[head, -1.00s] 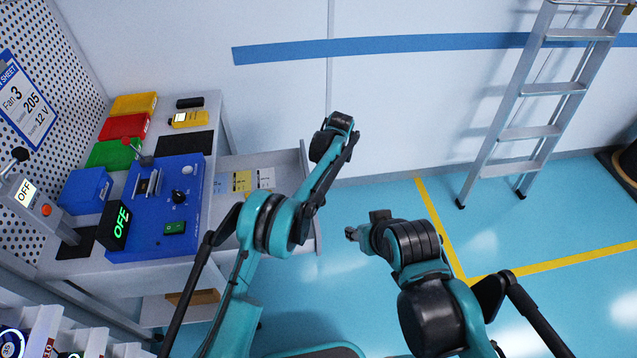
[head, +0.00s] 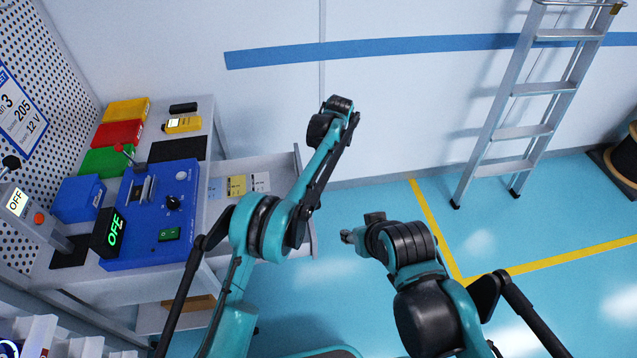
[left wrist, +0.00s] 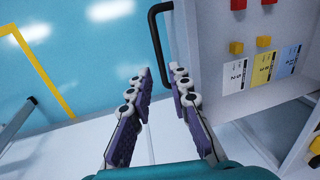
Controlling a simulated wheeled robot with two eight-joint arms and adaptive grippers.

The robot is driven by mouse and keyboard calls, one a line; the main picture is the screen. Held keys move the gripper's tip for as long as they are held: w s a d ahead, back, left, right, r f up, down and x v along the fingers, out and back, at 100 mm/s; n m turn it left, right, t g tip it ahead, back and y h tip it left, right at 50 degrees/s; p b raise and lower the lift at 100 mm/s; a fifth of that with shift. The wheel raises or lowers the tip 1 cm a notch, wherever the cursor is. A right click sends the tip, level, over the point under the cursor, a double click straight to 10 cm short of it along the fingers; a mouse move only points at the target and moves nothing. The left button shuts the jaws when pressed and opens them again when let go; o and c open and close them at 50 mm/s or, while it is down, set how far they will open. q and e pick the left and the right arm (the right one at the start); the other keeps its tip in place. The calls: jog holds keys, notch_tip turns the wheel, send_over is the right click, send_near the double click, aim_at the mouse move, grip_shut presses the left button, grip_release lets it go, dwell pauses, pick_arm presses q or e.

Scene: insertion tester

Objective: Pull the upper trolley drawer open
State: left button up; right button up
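The upper trolley drawer stands pulled out to the right of the worktop in the head view, its side wall (head: 255,161) and cards visible. Its black bar handle (left wrist: 153,25) shows in the left wrist view, on the outside of the drawer front. My left gripper (left wrist: 161,70) is open in that view. Its purple-padded fingers stand apart, with the lower part of the handle close to the fingertips; contact is unclear. The left gripper is hidden in the head view behind my arm.
Coloured cards (left wrist: 263,68) and small red and orange pieces (left wrist: 236,47) are in the drawer. A blue tester (head: 155,215) and several coloured boxes (head: 118,134) stand on the worktop. A ladder (head: 525,90) leans at the right wall. Blue floor right of the drawer is clear.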

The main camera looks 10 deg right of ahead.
pick_arm(q)
jog(key=shift+d+r, duration=0.2)
jog(key=shift+r, duration=0.7)
jog(key=shift+d+r, duration=0.15)
jog(key=shift+r, duration=0.75)
jog(key=shift+d+r, duration=0.2)
jog(key=shift+r, duration=0.7)
